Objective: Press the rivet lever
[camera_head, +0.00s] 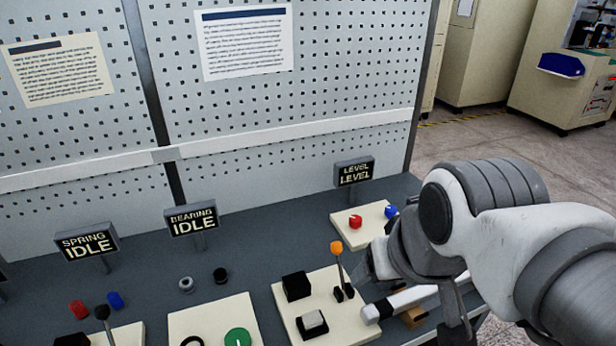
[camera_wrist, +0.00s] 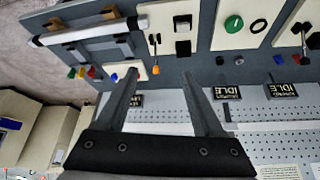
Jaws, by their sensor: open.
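A lever with an orange knob (camera_head: 337,247) stands upright on a cream plate (camera_head: 330,275), beside a black block (camera_head: 296,286) and a white-topped button block (camera_head: 312,323). I see no rivet label on it. The knob also shows in the wrist view (camera_wrist: 156,70), where it appears between the tips of my gripper (camera_wrist: 160,76). My gripper is open and empty, its fingers wide apart. In the head view it is just right of the lever, partly hidden by my arm. I cannot tell whether it touches the lever. A second lever with a black knob (camera_head: 102,312) stands at lower left.
A white bar (camera_head: 412,297) lies across supports right of the lever plate. Behind are a plate with red and blue knobs (camera_head: 362,222) and a LEVEL sign (camera_head: 354,172). SPRING IDLE (camera_head: 87,242) and BEARING IDLE (camera_head: 191,218) signs stand before the pegboard (camera_head: 300,110).

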